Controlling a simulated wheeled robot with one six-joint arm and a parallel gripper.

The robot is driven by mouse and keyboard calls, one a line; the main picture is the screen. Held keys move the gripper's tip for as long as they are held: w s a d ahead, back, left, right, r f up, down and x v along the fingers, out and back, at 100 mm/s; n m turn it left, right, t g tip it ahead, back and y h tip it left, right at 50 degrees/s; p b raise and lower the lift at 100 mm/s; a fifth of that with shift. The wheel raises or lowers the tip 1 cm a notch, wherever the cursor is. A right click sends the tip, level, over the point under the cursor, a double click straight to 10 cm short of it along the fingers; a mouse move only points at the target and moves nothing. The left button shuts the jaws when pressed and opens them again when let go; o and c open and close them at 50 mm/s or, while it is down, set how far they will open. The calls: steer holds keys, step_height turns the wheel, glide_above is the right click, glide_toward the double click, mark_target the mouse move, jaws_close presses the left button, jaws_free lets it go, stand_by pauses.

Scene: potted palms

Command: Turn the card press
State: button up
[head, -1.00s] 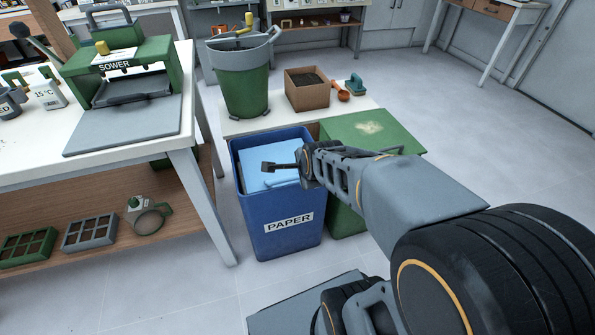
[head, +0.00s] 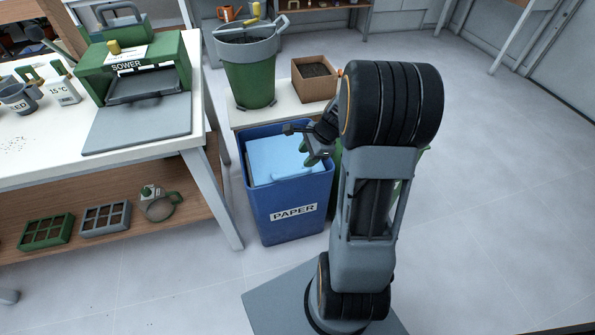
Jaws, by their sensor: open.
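Nothing in view is labelled as a card press, and I cannot tell for sure which thing it is. A green machine marked SOWER (head: 133,72), with a yellow knob on top and a grey plate in front, stands on the left bench. A green tub with a grey rim (head: 248,80) stands on the low white table, holding dark material, with a yellow-handled part at its top. My gripper (head: 299,143) is open and looks empty. In the picture it overlaps the blue PAPER bin (head: 290,228), below and right of the tub; its exact height is unclear.
A blue sheet or block (head: 272,162) sits in the bin. A cardboard box of soil (head: 314,85) is right of the tub. Seed trays (head: 47,231) lie on the bench's lower shelf. My arm hides most of a green box behind it. The floor at right is clear.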

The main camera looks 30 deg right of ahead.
mark_target(294, 172)
steer(key=b+x, duration=0.3)
steer(key=x, duration=0.6)
steer(key=shift+f, duration=0.1)
jaws_close()
steer(key=shift+d, duration=0.5)
steer(key=shift+a, duration=0.4)
